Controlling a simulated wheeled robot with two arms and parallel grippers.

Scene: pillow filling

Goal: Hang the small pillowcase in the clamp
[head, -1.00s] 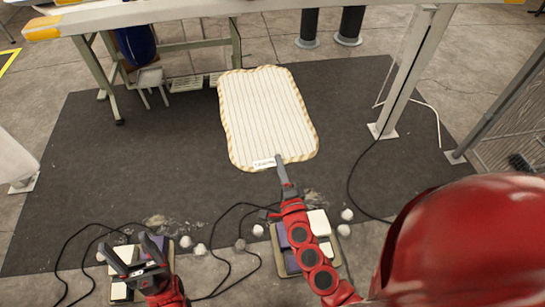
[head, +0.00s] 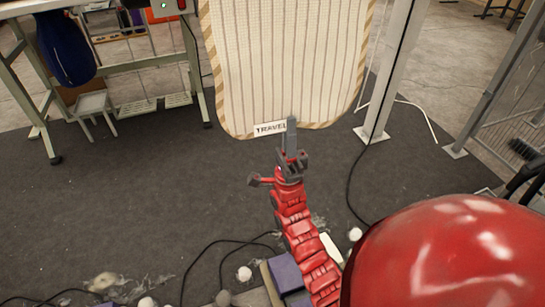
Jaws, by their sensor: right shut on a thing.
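The small pillowcase (head: 285,70) is white with thin stripes, a tan striped border and a "TRAVEL" label at its lower edge. It stands large and flat in front of me, and its top is cut off by the frame. My right gripper (head: 291,135) is shut on the pillowcase's lower edge, just right of the label. My left gripper is out of the picture. I cannot make out the clamp in this view.
A workbench (head: 120,60) with a blue bag (head: 62,47) and a small white stool (head: 90,104) stands at the left. A grey post (head: 392,75) rises at the right, near a mesh fence (head: 500,110). Cables and white fluff balls (head: 244,273) lie on the dark mat.

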